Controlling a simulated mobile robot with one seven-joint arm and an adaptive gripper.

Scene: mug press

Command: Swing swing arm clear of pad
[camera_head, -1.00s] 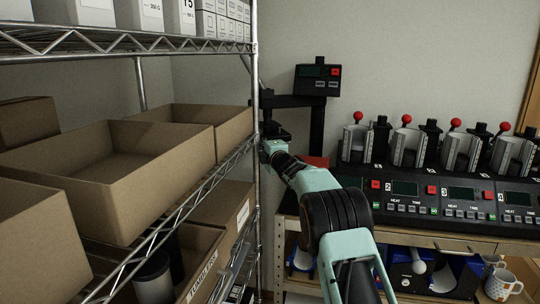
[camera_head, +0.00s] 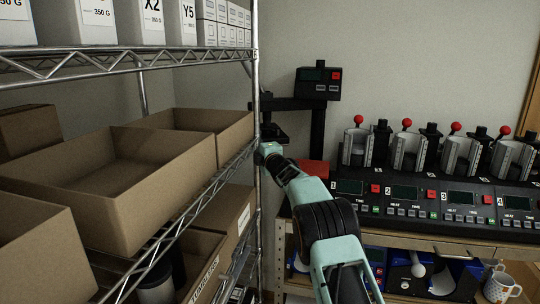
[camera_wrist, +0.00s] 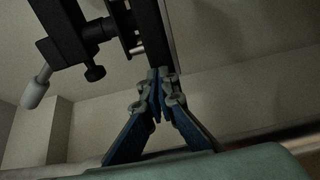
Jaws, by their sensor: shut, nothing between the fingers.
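The black swing arm (camera_head: 290,103) reaches left from an upright post on the press and carries a dark head (camera_head: 272,132) at its left end, close to the shelf post. A red pad (camera_head: 314,168) shows low beside the press post, to the right of the head. My gripper (camera_wrist: 160,76) is shut and empty in the wrist view, its fingertips at the lower end of a black bar (camera_wrist: 148,35). Whether they touch it I cannot tell. A pale-tipped handle (camera_wrist: 36,88) hangs at left. In the head view my fingers are hidden beyond my wrist.
A wire shelf with cardboard bins (camera_head: 120,185) stands close on the left, its post (camera_head: 256,110) right beside my wrist. Several mug presses (camera_head: 410,155) with red knobs fill the bench at right. A control box (camera_head: 318,83) sits above the swing arm.

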